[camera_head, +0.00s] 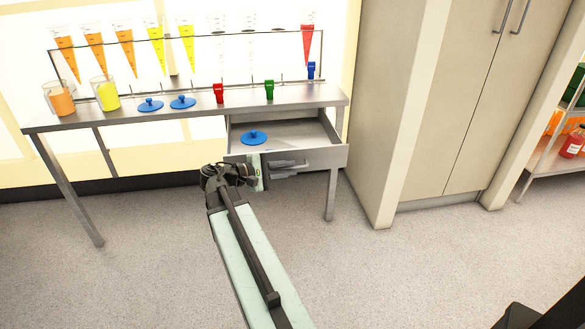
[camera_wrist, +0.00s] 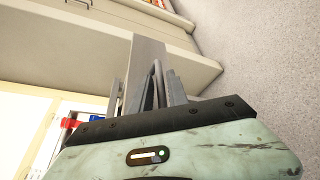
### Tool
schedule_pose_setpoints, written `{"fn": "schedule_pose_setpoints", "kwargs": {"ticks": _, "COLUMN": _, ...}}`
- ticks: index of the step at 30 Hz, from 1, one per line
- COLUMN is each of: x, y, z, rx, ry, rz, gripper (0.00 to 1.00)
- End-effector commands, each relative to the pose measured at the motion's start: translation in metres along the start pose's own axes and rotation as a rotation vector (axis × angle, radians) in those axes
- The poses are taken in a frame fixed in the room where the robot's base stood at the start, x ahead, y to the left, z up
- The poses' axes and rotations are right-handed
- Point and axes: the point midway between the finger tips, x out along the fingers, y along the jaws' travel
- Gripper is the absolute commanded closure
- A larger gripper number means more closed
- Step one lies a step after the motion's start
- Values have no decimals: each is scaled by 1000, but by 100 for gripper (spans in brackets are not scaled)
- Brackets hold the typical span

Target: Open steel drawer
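The steel drawer (camera_head: 312,158) sits under the right end of the steel table and stands pulled out, its inside showing. A blue lid (camera_head: 254,138) lies in it. My gripper (camera_head: 288,168) is at the drawer's front, by the handle. In the wrist view, my gripper's fingers (camera_wrist: 146,92) stand apart, on either side of the curved handle (camera_wrist: 157,80), with gaps showing. The drawer's front (camera_wrist: 148,52) rises behind them. Whether a finger touches the handle is hard to tell.
The steel table (camera_head: 130,117) carries an orange beaker (camera_head: 60,100), a yellow beaker (camera_head: 106,95), blue lids (camera_head: 182,102) and red and green clips. A rack (camera_head: 190,35) of coloured cones stands behind. A cabinet (camera_head: 440,110) is at right. Floor in front is clear.

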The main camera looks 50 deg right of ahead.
Motion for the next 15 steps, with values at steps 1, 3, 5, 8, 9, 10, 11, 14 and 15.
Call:
{"fn": "schedule_pose_setpoints", "kwargs": {"ticks": 1, "x": -12, "y": 3, "z": 0, "rx": -1, "ry": 4, "rz": 3, "gripper": 80}}
{"fn": "schedule_pose_setpoints", "kwargs": {"ticks": 3, "x": -27, "y": 3, "z": 0, "rx": 0, "ry": 4, "rz": 2, "gripper": 80}}
{"fn": "schedule_pose_setpoints", "kwargs": {"ticks": 5, "x": -37, "y": 2, "z": 0, "rx": 0, "ry": 3, "rz": 2, "gripper": 80}}
{"fn": "schedule_pose_setpoints", "kwargs": {"ticks": 8, "x": -51, "y": 2, "z": 0, "rx": 0, "ry": 2, "rz": 1, "gripper": 80}}
{"fn": "schedule_pose_setpoints", "kwargs": {"ticks": 9, "x": -54, "y": 1, "z": 0, "rx": 0, "ry": 2, "rz": 1, "gripper": 80}}
{"fn": "schedule_pose_setpoints", "kwargs": {"ticks": 10, "x": -56, "y": 1, "z": 0, "rx": 0, "ry": 1, "rz": 1, "gripper": 80}}
{"fn": "schedule_pose_setpoints", "kwargs": {"ticks": 11, "x": -57, "y": 1, "z": 0, "rx": 0, "ry": 2, "rz": 1, "gripper": 80}}
{"fn": "schedule_pose_setpoints", "kwargs": {"ticks": 14, "x": -57, "y": 0, "z": 0, "rx": 1, "ry": 0, "rz": 0, "gripper": 80}}
{"fn": "schedule_pose_setpoints", "kwargs": {"ticks": 15, "x": -57, "y": 0, "z": 0, "rx": 1, "ry": 0, "rz": 0, "gripper": 80}}
